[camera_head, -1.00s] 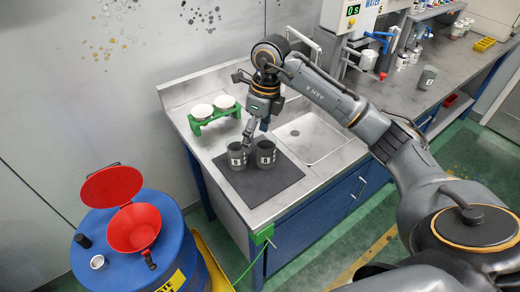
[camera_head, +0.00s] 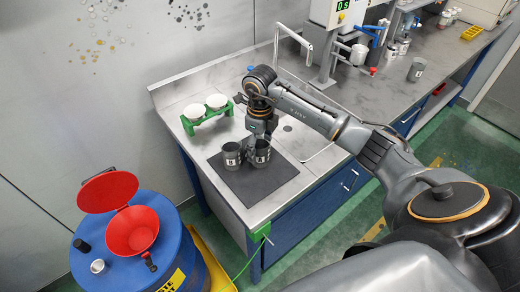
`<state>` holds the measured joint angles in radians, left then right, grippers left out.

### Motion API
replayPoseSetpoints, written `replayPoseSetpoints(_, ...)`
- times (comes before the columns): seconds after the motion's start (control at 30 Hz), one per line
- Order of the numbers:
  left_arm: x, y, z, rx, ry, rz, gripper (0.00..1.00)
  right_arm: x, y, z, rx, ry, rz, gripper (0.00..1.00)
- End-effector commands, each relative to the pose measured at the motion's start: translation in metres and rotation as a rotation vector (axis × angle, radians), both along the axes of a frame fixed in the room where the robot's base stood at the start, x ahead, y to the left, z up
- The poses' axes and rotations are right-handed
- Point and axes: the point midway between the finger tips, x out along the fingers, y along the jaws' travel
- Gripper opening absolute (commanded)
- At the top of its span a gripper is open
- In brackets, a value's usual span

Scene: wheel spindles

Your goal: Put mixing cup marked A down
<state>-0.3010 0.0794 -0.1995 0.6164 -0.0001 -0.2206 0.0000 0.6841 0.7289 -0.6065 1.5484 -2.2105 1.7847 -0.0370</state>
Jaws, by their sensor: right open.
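Two dark grey mixing cups stand upright side by side on a black mat (camera_head: 254,188) at the front of the steel counter. The left cup (camera_head: 231,156) and the right cup (camera_head: 260,155) each bear a small pale letter; I cannot read surely which is A. My right gripper (camera_head: 251,138) points down at the cups, close behind and over the right one. It is open, but its fingertips are partly hidden, so I cannot tell whether they touch a cup. My left gripper is not in view.
A green holder (camera_head: 207,117) with two white bowls stands behind the mat. A sink (camera_head: 300,138) lies to the right, under my arm. A blue drum (camera_head: 176,264) with a red funnel (camera_head: 131,230) stands at the lower left. The mat's front part is clear.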

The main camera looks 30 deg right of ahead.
Motion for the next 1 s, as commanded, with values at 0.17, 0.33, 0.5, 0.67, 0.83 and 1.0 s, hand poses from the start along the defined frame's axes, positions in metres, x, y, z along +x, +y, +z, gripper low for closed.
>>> replayPoseSetpoints(0.17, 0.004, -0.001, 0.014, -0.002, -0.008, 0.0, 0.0, 0.001, 0.0, -0.023, 0.001, 0.002, 0.0, 0.82)
replayPoseSetpoints(0.33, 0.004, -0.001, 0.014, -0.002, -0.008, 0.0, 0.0, 0.001, -0.001, -0.031, 0.001, 0.0, 0.0, 0.82)
replayPoseSetpoints(0.5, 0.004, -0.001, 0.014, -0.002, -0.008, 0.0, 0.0, 0.001, -0.001, -0.031, 0.0, 0.0, 0.0, 0.77)
replayPoseSetpoints(0.67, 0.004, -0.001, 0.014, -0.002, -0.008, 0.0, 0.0, 0.001, -0.001, -0.031, 0.0, 0.0, 0.0, 0.45)
replayPoseSetpoints(0.83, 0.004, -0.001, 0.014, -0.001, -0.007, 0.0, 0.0, 0.001, -0.001, -0.031, 0.0, 0.0, 0.0, 0.26)
replayPoseSetpoints(1.0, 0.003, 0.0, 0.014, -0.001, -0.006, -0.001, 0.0, 0.001, -0.001, -0.03, 0.0, 0.0, 0.0, 0.22)
